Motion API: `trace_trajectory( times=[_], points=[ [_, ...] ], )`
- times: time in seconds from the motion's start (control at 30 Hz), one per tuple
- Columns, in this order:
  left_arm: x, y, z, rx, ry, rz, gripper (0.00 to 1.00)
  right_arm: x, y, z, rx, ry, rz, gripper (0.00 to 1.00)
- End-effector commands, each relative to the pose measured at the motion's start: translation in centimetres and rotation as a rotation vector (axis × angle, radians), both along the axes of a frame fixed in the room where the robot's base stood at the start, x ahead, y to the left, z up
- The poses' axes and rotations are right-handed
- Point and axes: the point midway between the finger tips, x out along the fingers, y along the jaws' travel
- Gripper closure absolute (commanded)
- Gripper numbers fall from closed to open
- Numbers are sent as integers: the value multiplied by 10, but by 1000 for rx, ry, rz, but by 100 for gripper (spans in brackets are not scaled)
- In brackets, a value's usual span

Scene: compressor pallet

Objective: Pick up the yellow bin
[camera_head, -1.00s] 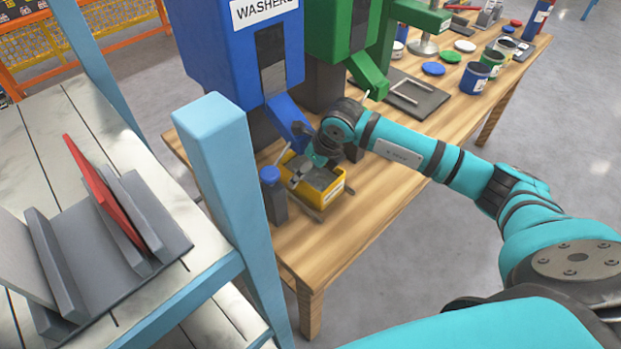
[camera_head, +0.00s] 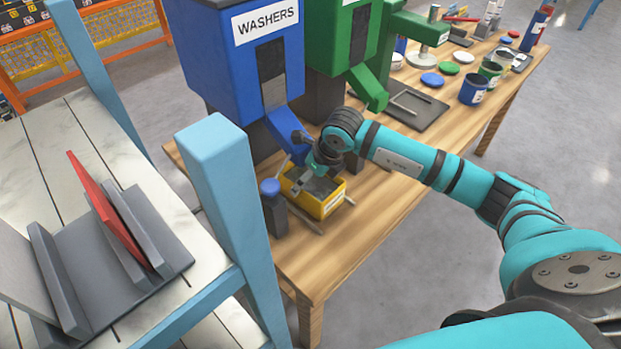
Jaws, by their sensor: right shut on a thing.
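The yellow bin (camera_head: 328,206) sits on the near left part of the wooden table, below the spout of the blue washers dispenser. It has a white label on its near side and grey contents. My right gripper (camera_head: 299,183) reaches in from the right and is shut on the bin at its left side; the fingertips are small and partly hidden by the wrist. I cannot tell whether the bin is clear of the table. My left gripper is not in view.
The blue washers dispenser (camera_head: 226,66) and a green dispenser (camera_head: 340,45) stand behind the bin. A blue-capped grey post (camera_head: 273,208) is close at its left. A light-blue shelf post (camera_head: 222,200) stands in front left. Cans and lids fill the far table.

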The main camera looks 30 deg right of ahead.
Motion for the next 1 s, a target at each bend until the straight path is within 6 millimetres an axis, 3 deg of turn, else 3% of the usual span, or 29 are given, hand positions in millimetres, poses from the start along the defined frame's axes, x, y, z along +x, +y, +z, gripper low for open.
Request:
trace_trajectory(
  times=[0.2,0.8,1.0],
  points=[
    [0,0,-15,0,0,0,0,-1,0,32,1,-11,2,70],
    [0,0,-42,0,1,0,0,-110,13,39,1,-8,3,70],
    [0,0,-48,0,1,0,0,-137,16,43,1,-9,1,70]
  ],
)
